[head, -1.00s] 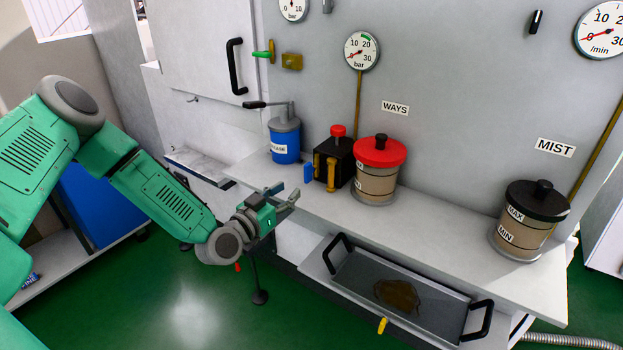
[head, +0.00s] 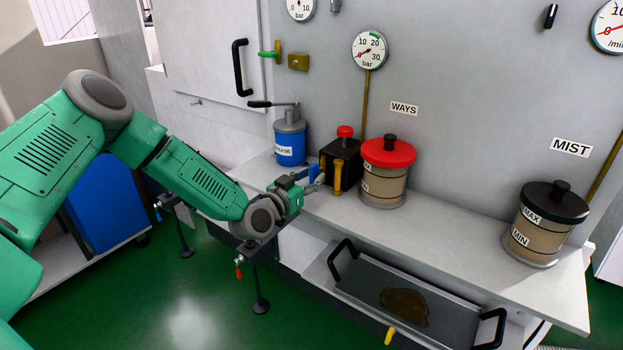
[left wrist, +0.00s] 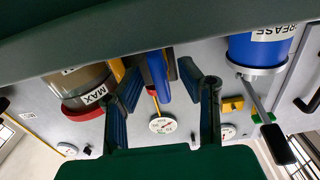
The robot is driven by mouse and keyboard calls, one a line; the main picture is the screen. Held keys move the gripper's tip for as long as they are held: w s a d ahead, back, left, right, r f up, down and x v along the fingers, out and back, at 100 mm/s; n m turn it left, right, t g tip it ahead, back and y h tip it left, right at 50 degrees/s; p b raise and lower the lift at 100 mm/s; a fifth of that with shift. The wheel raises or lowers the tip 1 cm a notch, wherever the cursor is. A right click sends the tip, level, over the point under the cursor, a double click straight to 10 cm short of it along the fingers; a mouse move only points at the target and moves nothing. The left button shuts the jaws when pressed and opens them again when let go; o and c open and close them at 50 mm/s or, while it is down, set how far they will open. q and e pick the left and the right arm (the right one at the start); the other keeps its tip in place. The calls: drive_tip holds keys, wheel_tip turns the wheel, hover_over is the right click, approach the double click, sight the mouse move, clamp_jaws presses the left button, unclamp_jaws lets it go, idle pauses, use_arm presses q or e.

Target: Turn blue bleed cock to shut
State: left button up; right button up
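The blue bleed cock handle (head: 322,171) is on the left side of the black pump block (head: 342,163), which has a red knob on top and a brass-yellow part in front. My left gripper (head: 307,177) is right at the handle, above the bench's front part. In the left wrist view the blue handle (left wrist: 158,75) appears between the two spread fingers of my left gripper (left wrist: 165,90), with a gap visible on each side. Whether a finger touches it cannot be told. My right gripper is not in view.
A blue grease pot (head: 290,148) with a black lever stands left of the block. A red-lidded jar (head: 387,172) stands close on the right, a black-lidded jar (head: 545,225) farther right. A drip tray (head: 345,280) sits below the bench (head: 440,235).

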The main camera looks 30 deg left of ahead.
use_arm(q)
drive_tip(key=shift+a+f, duration=0.1)
drive_tip(key=shift+a, duration=0.15)
clamp_jaws()
drive_tip(key=shift+d, duration=0.3)
drive_tip(key=shift+r+m+p, duration=0.2)
drive_tip(key=shift+m+p, duration=0.2)
drive_tip(key=shift+m, duration=0.2)
drive_tip(key=shift+m+p, duration=0.5)
drive_tip(key=shift+m, duration=0.5)
drive_tip(key=shift+a+f+m, duration=0.1)
drive_tip(key=shift+a+m, duration=0.1)
drive_tip(key=shift+m, duration=0.6)
